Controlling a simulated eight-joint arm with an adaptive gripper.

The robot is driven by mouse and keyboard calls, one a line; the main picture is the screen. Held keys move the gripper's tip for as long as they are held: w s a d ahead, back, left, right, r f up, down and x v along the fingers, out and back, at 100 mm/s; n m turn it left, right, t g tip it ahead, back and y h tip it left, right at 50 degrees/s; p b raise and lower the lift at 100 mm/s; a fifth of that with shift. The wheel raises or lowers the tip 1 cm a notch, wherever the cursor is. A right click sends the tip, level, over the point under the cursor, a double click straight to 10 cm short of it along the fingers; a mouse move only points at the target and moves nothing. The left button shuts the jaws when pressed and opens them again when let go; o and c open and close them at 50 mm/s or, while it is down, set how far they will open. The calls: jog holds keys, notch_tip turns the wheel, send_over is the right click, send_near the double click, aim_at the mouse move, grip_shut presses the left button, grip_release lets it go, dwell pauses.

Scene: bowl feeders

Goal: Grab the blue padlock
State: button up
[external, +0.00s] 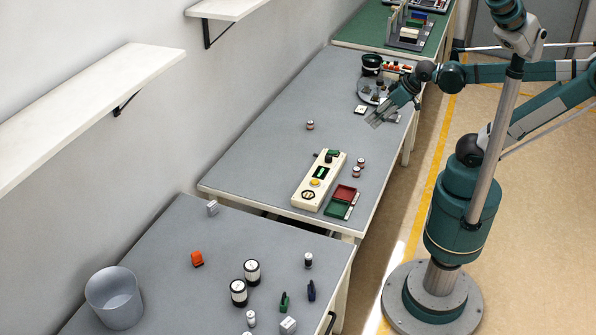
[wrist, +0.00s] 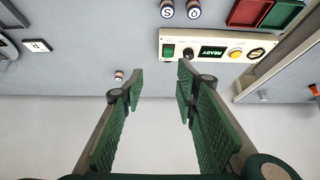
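A small dark blue item (external: 311,291), likely the blue padlock, lies on the near grey table, right of a small green item (external: 284,301). It is too small to make out its details. It does not show in the wrist view. My gripper (external: 379,117) is far from it, above the far end of the middle grey table. In the wrist view my gripper (wrist: 161,78) is open, with its two green-padded fingers apart and nothing between them.
On the near table stand a grey bin (external: 114,298), an orange item (external: 197,259) and black-and-white cylinders (external: 252,272). A control box (external: 319,179) and a red-and-green tray (external: 342,202) lie on the middle table. A gap separates these tables. Shelves (external: 90,108) line the wall.

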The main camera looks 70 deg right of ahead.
jog(key=w+a+r+m+g+y+p, duration=0.15)
jog(key=w+a, duration=0.25)
jog(key=a, duration=0.6)
jog(key=w+a+r+m+g+p, duration=0.1)
jog(key=w+a+r+m+p, duration=0.15)
jog(key=w+a, duration=0.45)
jog(key=w+a+r+m+g+p, duration=0.1)
jog(key=w+a+r+p, duration=0.1)
jog(key=a, duration=1)
jog(key=m+g+h+p, duration=0.2)
jog(key=m+g+p, duration=0.2)
jog(key=m+p, duration=0.3)
send_over(312, 289)
jog(key=w+d, duration=0.2)
jog(key=d, duration=0.1)
jog(key=shift+t+y, duration=0.25)
notch_tip(312, 289, down, 16)
jog(key=shift+s+r, duration=0.15)
jog(key=shift+s+a+f, duration=0.3)
jog(key=shift+s+a, duration=0.05)
jog(key=shift+s, duration=0.05)
jog(key=shift+f, duration=0.15)
